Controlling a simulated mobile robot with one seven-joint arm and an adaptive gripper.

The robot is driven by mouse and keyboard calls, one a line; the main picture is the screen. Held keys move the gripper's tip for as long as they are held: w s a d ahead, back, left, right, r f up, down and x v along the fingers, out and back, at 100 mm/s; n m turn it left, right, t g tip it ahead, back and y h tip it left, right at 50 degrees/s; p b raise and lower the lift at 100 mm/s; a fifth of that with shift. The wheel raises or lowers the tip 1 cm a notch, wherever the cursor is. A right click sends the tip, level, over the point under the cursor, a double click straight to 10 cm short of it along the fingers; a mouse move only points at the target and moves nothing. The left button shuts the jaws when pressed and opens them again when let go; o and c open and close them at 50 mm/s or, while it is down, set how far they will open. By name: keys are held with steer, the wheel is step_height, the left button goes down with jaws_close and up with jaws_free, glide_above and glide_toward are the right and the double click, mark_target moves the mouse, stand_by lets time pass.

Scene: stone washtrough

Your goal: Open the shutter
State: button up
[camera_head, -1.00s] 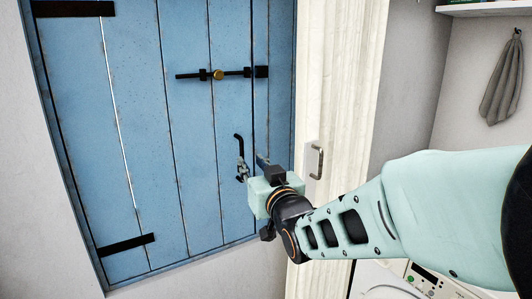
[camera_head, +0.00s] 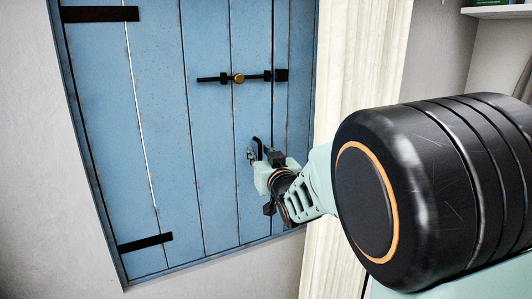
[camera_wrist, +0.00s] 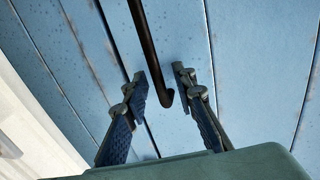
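The shutter (camera_head: 160,120) is made of blue vertical planks and stands closed in its frame. A black bolt with a brass knob (camera_head: 239,78) lies level across its upper right part. A black handle (camera_head: 256,143) sits lower on the right side, partly hidden by my gripper (camera_head: 256,158). In the wrist view the handle (camera_wrist: 146,45) is a dark bar whose bent lower end lies between the two fingers of my gripper (camera_wrist: 165,88). The fingers are open, with a gap on each side of the bar.
Black hinge straps (camera_head: 145,243) cross the shutter's left side. A pale wooden post (camera_head: 343,70) stands to the right of the shutter. A white shelf (camera_head: 498,12) is at the top right. The wall left of the shutter is clear.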

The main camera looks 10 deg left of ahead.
jaws_close()
stand_by(0.5)
